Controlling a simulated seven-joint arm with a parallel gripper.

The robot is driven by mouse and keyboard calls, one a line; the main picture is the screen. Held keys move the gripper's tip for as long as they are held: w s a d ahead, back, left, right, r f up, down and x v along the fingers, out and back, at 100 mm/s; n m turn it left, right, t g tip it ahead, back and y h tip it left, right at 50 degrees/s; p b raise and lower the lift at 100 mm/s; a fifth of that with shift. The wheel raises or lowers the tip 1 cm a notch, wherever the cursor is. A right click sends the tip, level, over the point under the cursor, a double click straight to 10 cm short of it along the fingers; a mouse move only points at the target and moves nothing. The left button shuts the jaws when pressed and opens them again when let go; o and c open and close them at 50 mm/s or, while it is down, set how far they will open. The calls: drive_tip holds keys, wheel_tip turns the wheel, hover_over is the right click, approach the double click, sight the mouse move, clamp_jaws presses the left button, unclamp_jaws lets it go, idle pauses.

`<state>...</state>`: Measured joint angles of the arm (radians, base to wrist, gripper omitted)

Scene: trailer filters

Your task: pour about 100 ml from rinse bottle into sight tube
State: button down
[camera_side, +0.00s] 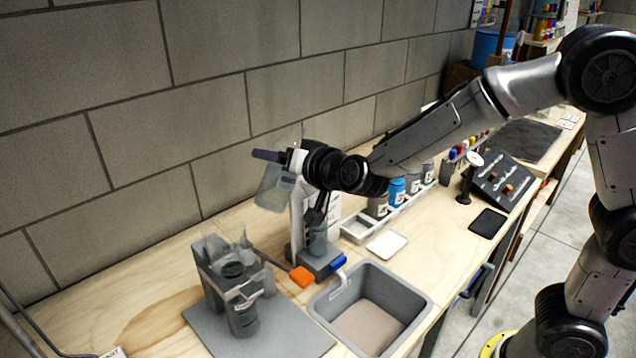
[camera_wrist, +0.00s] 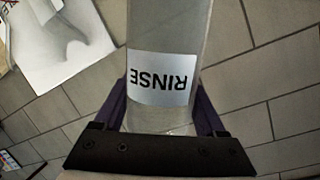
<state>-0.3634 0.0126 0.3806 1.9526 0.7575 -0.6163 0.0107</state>
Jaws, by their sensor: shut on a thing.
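My gripper (camera_side: 280,157) is shut on the clear rinse bottle (camera_side: 272,188), held in the air near the wall. The bottle is tilted in the side view. In the wrist view the bottle (camera_wrist: 165,28) stands between the purple fingers (camera_wrist: 160,112), its white RINSE label upside down. What looks like the sight tube (camera_side: 318,238) stands upright on a grey base with a white scale panel (camera_side: 297,222), below my wrist. My wrist hides its top. I cannot tell the liquid levels or whether any liquid is flowing.
An orange piece (camera_side: 302,276) and a blue handle (camera_side: 338,262) are by the tube's base. A grey basin (camera_side: 424,300) is in front. A grey filter housing with clear parts (camera_side: 205,275) stands left on a grey mat (camera_side: 295,340). Bottles (camera_side: 397,190) fill a rack at right.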

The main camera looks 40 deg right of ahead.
sight(271, 173)
drive_tip(key=shift+a+f+n+h, duration=0.25)
drive_tip(key=shift+a+n, duration=0.2)
drive_tip(key=shift+n, duration=0.45)
drive_tip(key=shift+a+f+n+h, duration=0.15)
drive_tip(key=shift+f+n+h, duration=0.15)
drive_tip(key=shift+f, duration=0.2)
drive_tip(key=shift+a+f+n+h, duration=0.15)
drive_tip(key=shift+f+n, duration=0.25)
drive_tip(key=shift+f, duration=0.05)
drive_tip(key=shift+a+n+t+h, duration=0.2)
drive_tip(key=shift+n+t+h, duration=0.1)
drive_tip(key=shift+n, duration=0.4)
drive_tip(key=shift+r, duration=2.5)
drive_tip(key=shift+r, duration=0.1)
